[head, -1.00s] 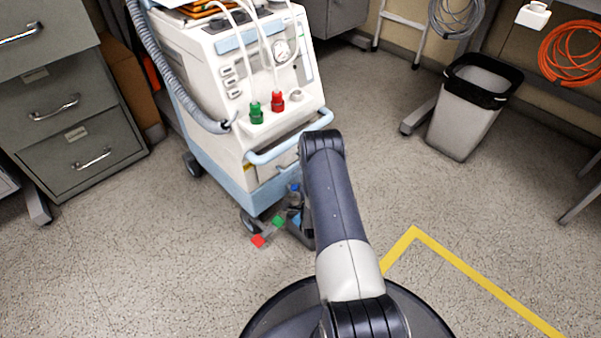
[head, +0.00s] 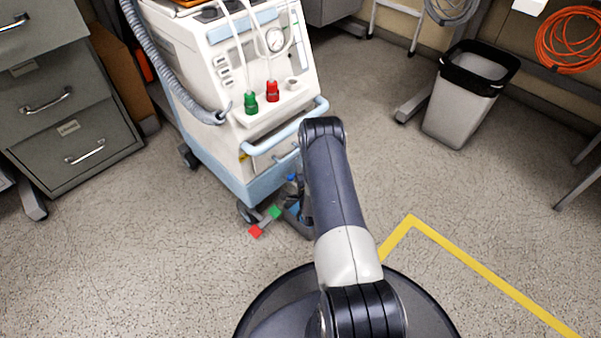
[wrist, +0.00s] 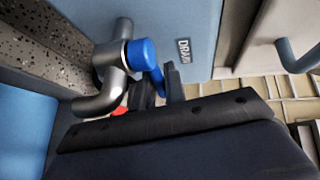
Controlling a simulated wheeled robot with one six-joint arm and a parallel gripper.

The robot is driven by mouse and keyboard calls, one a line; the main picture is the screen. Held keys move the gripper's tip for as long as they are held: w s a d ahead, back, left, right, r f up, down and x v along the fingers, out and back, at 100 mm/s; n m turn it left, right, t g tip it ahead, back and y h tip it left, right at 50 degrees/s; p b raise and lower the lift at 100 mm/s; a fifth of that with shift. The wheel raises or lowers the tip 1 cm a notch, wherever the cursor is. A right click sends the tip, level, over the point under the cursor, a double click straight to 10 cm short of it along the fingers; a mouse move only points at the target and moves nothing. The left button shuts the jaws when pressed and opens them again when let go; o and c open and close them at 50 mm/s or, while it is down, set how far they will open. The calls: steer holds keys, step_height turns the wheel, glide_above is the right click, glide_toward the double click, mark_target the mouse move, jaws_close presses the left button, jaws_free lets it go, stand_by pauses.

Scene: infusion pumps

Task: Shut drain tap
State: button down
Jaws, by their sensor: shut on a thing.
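The drain tap is a bent grey metal pipe (wrist: 105,85) with a blue round cap (wrist: 142,53) and a blue lever (wrist: 155,78), in the wrist view. It stands out from the blue panel beside the DRAIN label (wrist: 184,52). My gripper (wrist: 160,92) is shut on the blue lever; the dark gripper body hides the lever's far end and much of the fingers. In the head view a bit of blue at the tap (head: 291,178) shows low on the white and blue machine (head: 262,150), beside my arm, which hides much of that spot.
A pedal bar with a red pad (head: 255,231) and a green pad (head: 275,212) sticks out low by the machine's front wheel. A blue handle bar (head: 285,130) crosses the machine's front. Drawers (head: 75,130) stand left and a bin (head: 462,105) right. Open floor lies between machine and bin.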

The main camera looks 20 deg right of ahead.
steer(key=shift+w+n+y, duration=0.15)
steer(key=shift+n+y, duration=0.25)
steer(key=c, duration=1.7)
jaws_free()
steer(key=shift+c, duration=0.2)
steer(key=p+v, duration=0.4)
steer(key=v, duration=0.6)
steer(key=shift+s, duration=0.45)
steer(key=shift+o, duration=0.3)
